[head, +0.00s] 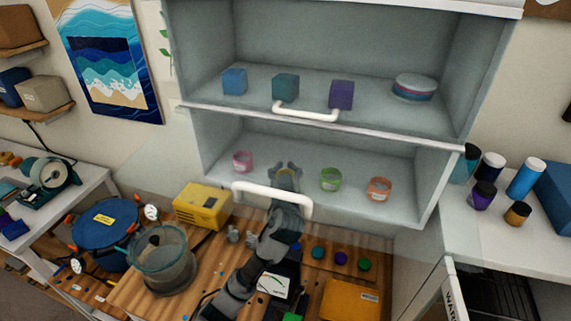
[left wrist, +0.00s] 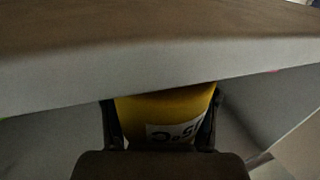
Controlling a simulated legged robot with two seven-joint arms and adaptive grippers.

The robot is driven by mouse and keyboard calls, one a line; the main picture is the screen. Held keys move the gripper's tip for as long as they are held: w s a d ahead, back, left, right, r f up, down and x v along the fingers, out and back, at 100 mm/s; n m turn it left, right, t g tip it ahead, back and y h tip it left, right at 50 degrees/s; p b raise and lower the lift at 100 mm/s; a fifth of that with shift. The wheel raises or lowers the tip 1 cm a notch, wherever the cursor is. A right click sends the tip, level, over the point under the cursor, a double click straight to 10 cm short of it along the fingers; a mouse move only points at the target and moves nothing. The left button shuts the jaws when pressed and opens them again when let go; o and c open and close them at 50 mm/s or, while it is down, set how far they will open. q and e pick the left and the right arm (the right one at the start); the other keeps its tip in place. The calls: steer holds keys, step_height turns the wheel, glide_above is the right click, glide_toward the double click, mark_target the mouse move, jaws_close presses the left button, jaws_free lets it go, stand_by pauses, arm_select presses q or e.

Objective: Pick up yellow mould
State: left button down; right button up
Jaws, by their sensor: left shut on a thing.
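The yellow mould (left wrist: 165,106) is a small cup with a white label carrying dark print. My left gripper (head: 286,172) is shut on it, with a dark finger on each side in the left wrist view. In the head view, the gripper reaches into the lower shelf of the grey cabinet, and the mould is mostly hidden by it. I cannot tell whether the mould touches the shelf. My right gripper is not in view.
On the lower shelf stand a pink mould (head: 242,161) to the left, and a green mould (head: 331,179) and an orange mould (head: 379,188) to the right. The upper shelf (head: 370,115) lies above.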

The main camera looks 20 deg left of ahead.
arm_select(q)
steer(key=f+b+v, duration=0.1)
steer(key=b+v, duration=0.3)
steer(key=v, duration=0.9)
steer(key=shift+s+d+f, duration=0.15)
steer(key=shift+s+f, duration=0.2)
steer(key=s+d+f, duration=0.1)
steer(key=d+f, duration=1.2)
steer(key=d, duration=0.1)
steer(key=shift+s+d, duration=0.15)
steer(key=shift+d, duration=0.25)
steer(key=shift+a, duration=0.1)
